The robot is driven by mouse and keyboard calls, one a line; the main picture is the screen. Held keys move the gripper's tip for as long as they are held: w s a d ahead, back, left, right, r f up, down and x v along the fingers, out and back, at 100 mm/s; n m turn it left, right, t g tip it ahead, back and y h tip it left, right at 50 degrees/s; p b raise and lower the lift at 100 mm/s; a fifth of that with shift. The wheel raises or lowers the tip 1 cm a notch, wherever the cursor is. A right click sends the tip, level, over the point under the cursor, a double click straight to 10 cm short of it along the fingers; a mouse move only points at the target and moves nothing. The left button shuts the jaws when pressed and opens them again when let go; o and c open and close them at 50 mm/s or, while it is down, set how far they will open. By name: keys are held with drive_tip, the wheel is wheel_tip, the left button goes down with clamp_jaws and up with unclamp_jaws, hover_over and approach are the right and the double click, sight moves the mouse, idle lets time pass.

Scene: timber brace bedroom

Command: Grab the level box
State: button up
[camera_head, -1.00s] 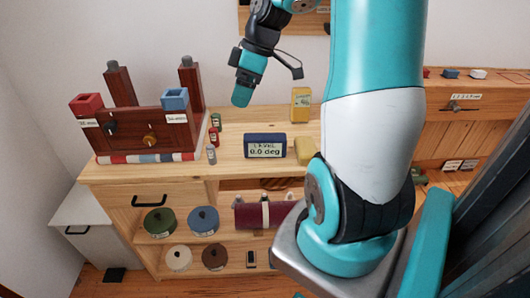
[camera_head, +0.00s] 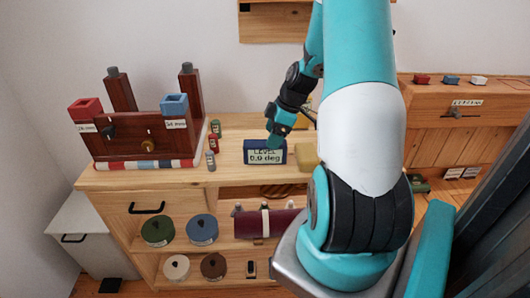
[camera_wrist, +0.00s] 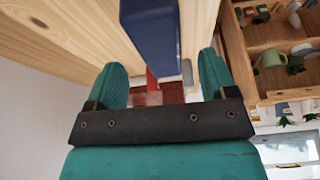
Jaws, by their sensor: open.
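The level box (camera_head: 265,152) is a dark blue block with a pale display reading "LEVEL 0.0 deg". It sits on the wooden bench top near the front edge, in the middle of the head view. My gripper (camera_head: 276,139) is at the box's top right in that view, partly overlapping it; contact cannot be told there. In the wrist view, the blue box (camera_wrist: 153,40) comes in from the top, between the lines of my two teal fingers (camera_wrist: 165,82) but mostly beyond their tips. The fingers are apart with nothing gripped.
A dark red wooden stand (camera_head: 145,143) with a red cup and a blue cup (camera_head: 174,104) is left of the box. Small cylinders (camera_head: 213,143) stand between them.

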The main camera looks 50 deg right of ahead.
sight(265, 149)
drive_tip(key=x, duration=0.5)
drive_tip(key=shift+w+a+r, duration=0.1)
drive_tip(key=shift+w, duration=0.05)
drive_tip(key=shift+w+f, duration=0.1)
drive_tip(key=shift+f, duration=0.2)
drive_tip(key=shift+f, duration=0.25)
idle(0.3)
drive_tip(key=c, duration=1.1)
